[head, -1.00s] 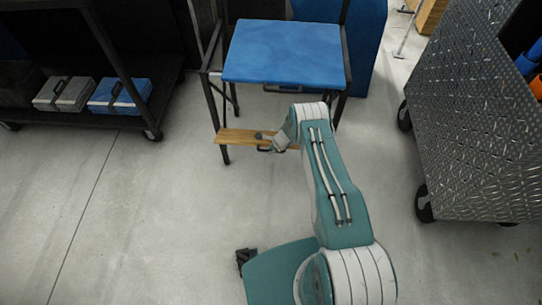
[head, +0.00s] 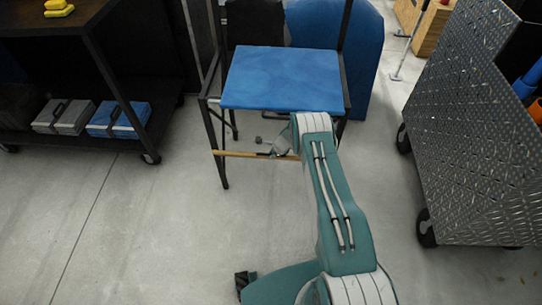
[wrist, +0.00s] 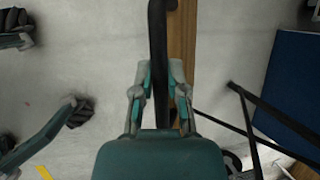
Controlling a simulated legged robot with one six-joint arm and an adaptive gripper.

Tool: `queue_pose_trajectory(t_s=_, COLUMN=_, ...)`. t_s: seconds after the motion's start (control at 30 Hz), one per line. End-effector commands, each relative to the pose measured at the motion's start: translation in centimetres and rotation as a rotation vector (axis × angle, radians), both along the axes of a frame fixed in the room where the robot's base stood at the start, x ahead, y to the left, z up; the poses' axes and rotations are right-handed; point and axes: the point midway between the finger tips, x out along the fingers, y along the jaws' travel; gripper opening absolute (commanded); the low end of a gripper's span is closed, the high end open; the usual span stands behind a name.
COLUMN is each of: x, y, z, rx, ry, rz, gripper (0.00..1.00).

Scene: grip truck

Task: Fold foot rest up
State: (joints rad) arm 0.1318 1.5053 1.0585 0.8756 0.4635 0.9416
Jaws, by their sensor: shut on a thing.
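The foot rest (head: 237,154) is a wooden board low on the front of a tall black-framed chair with a blue seat (head: 284,78). In the head view it shows as a thin strip, nearly edge-on, and my arm hides its right end. In the wrist view the foot rest (wrist: 184,45) runs up the picture just right of a black bar (wrist: 157,45). My gripper (wrist: 160,92) has its fingers closed around this bar, which lies alongside the board. In the head view my gripper (head: 277,153) is at the board, small and partly hidden.
A dark shelf cart (head: 75,133) with a grey case (head: 66,117) and a blue case (head: 118,119) stands at left. A metal tread-plate cart (head: 460,150) on wheels stands at right. The floor around the chair's front is clear.

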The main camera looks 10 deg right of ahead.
Motion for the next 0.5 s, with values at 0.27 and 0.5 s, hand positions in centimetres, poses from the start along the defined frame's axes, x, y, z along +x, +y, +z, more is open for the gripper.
queue_pose_trajectory(t_s=0.27, x=-0.07, y=-0.27, z=-0.17, rx=-0.003, ry=0.000, rz=-0.003, gripper=0.23)
queue_pose_trajectory(t_s=0.5, x=-0.09, y=-0.12, z=-0.06, rx=-0.002, ry=0.000, rz=-0.002, gripper=0.54)
